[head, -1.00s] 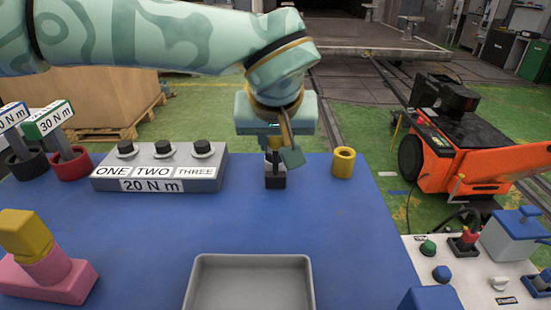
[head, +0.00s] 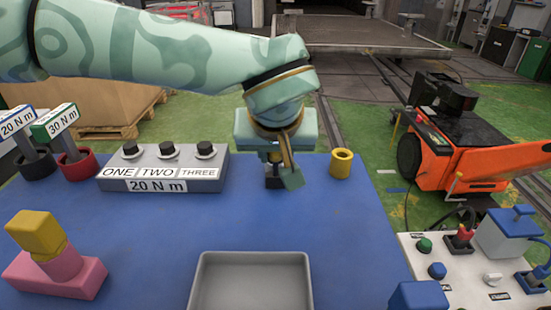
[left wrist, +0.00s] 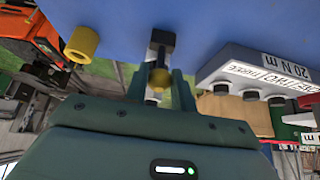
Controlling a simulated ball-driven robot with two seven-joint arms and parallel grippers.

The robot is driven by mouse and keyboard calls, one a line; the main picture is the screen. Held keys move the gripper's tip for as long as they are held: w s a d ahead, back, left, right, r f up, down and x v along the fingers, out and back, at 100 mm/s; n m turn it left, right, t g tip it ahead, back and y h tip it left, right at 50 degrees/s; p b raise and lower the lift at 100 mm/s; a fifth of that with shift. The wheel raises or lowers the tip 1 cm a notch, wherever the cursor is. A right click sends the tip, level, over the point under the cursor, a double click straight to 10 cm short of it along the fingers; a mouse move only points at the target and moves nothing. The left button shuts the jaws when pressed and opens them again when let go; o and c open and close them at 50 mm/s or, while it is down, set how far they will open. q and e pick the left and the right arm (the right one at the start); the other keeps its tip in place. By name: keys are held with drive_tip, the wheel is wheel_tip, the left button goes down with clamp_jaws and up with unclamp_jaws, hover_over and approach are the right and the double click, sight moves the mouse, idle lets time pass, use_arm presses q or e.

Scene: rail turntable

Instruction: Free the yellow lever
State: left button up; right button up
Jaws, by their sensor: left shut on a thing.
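My left gripper (head: 274,172) points down at the far middle of the blue table. It is shut on a small upright dark piece (head: 273,183), whose top the fingers hide in the head view. In the left wrist view, a dull yellow knob (left wrist: 160,78) shows between the fingers, in line with the piece's black end (left wrist: 161,39). I cannot tell whether this knob is the yellow lever. A yellow block (head: 36,232) sits tilted on a pink stand (head: 58,274) at the left. My right gripper is not in view.
A hollow yellow cylinder (head: 341,163) stands just right of my gripper. A grey box (head: 205,184) with black knobs, marked 20 N m, is to its left. A grey tray (head: 251,256) lies in front. A control panel (head: 470,266) is at right.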

use_arm(q)
drive_tip(key=shift+s+f, duration=0.15)
drive_tip(key=shift+s, duration=0.25)
drive_tip(key=shift+s+f+p, duration=0.3)
drive_tip(key=shift+s+p, duration=0.1)
drive_tip(key=shift+s, duration=0.15)
drive_tip(key=shift+s+f, duration=0.1)
drive_tip(key=shift+s+f, duration=0.4)
drive_tip(key=shift+s, duration=0.1)
drive_tip(key=shift+s+f, duration=0.1)
drive_tip(key=shift+f, duration=0.05)
